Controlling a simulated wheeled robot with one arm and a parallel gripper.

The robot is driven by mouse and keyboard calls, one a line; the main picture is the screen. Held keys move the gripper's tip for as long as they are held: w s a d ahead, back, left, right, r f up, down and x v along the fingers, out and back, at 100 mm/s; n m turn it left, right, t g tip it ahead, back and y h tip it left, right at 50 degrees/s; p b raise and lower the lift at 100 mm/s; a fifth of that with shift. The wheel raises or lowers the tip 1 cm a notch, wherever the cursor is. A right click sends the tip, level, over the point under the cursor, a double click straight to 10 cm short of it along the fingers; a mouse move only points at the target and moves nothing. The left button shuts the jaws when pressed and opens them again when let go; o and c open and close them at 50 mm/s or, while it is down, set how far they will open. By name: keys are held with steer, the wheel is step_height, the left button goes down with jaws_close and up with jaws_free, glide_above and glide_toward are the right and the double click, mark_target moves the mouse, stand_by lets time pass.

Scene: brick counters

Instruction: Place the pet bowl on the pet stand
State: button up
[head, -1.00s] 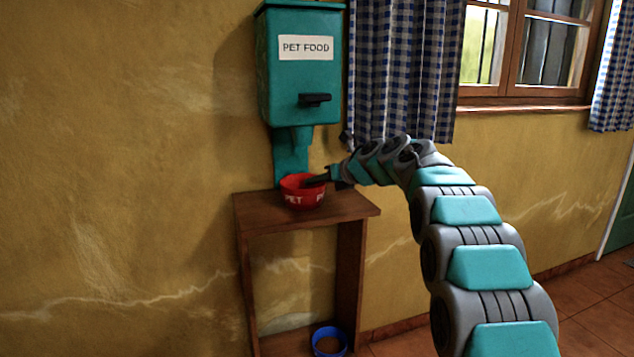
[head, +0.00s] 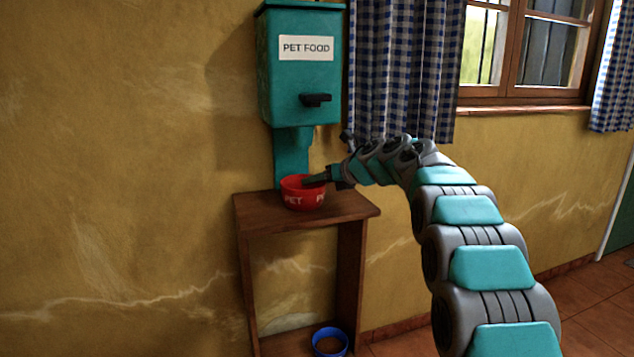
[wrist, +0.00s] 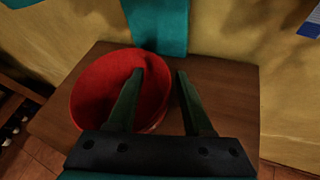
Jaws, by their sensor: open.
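The red pet bowl (head: 303,196), marked "PET", stands upright on top of the wooden stand (head: 350,207), below the dispenser. My gripper (head: 318,180) is at the bowl's right rim. In the wrist view, my gripper (wrist: 160,73) is open, with its left finger over the inside of the bowl (wrist: 92,88) and its right finger outside the rim, above the wooden top (wrist: 232,95). The fingers straddle the bowl's wall, and I cannot tell whether either one touches it. The bowl's inside looks empty where it shows.
A teal pet food dispenser (head: 290,85) with a black lever (head: 315,100) hangs on the wall above the bowl. A blue bowl (head: 329,343) with brown contents sits low at the stand's bottom. A checked curtain (head: 405,70) hangs right of the dispenser. The right side of the stand's top is clear.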

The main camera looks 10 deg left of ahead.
steer(key=b+v, duration=0.1)
steer(key=v, duration=1)
steer(key=shift+s+d+r, duration=0.2)
steer(key=shift+s+d, duration=0.05)
steer(key=shift+r, duration=0.1)
